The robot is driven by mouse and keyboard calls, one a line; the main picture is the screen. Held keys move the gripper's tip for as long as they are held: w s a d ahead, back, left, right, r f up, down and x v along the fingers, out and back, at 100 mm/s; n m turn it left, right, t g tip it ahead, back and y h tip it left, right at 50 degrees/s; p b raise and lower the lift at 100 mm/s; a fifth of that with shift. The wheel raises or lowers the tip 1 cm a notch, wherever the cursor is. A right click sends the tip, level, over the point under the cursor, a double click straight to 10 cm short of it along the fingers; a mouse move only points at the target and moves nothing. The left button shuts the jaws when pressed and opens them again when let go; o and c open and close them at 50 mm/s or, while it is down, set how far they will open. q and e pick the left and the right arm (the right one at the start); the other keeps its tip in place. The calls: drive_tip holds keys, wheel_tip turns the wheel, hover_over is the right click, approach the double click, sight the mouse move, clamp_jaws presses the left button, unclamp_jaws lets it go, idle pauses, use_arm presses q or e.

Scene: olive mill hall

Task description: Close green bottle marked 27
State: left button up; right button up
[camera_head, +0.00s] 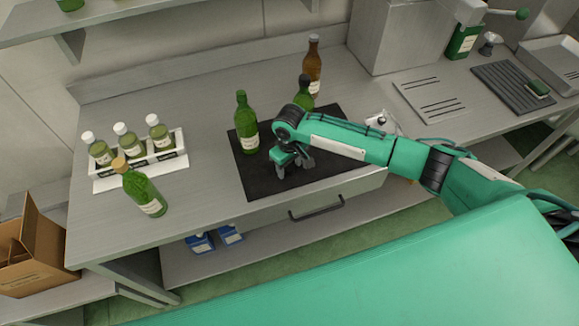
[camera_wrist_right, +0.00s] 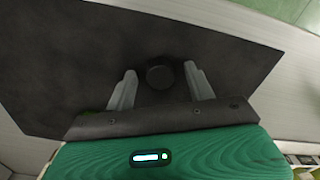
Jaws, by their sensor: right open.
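A green bottle (camera_head: 246,128) stands upright on the black mat (camera_head: 262,182) in the head view, with no cap visible on its neck. The number on its label is too small to read. A dark round cap (camera_wrist_right: 160,76) lies on the mat in the right wrist view, between the fingers of my right gripper (camera_wrist_right: 160,68). The fingers are open and apart from the cap. In the head view my right gripper (camera_head: 294,168) points down over the mat, right of the green bottle, and hides the cap. My left gripper is out of view.
A dark-capped green bottle (camera_head: 303,93) and a brown bottle (camera_head: 312,62) stand behind my right arm. A cork-topped green bottle (camera_head: 146,193) stands at the left front, near a white rack (camera_head: 182,145) of white-capped bottles. The counter between rack and mat is clear.

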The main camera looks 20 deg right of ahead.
sight(290, 167)
drive_tip(key=c, duration=1)
drive_tip(key=shift+r, duration=0.15)
wheel_tip(290, 167, up, 20)
drive_tip(key=b, duration=0.4)
